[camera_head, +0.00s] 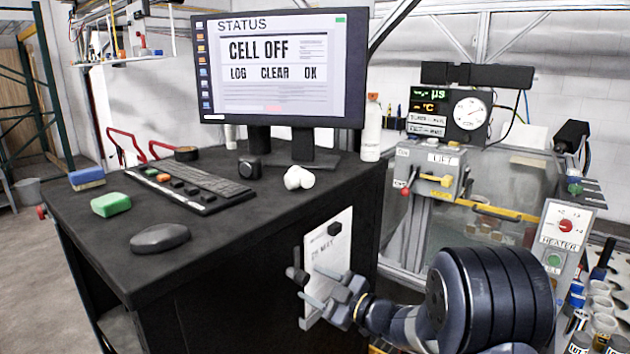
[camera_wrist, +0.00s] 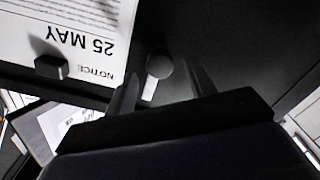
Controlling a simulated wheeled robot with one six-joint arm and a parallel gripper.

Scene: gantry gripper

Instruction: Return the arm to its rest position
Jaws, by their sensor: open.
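My arm (camera_head: 490,300) reaches in from the lower right of the head view. My gripper (camera_head: 312,283) is at its end, in front of the dark side of the desk. In the wrist view the two fingers of my gripper (camera_wrist: 163,85) stand apart with nothing held between them. A dark round knob (camera_head: 297,274) is just beyond the fingertips. In the wrist view a round knob (camera_wrist: 158,65) shows between the fingers; I cannot tell whether they touch it.
A white notice (camera_head: 326,250) with a black magnet (camera_head: 335,229) hangs on the desk side, close to my gripper. The desk (camera_head: 240,225) carries a monitor (camera_head: 280,70) and keyboard (camera_head: 185,186). A heater panel (camera_head: 563,240) and several labelled jars (camera_head: 603,325) are at right.

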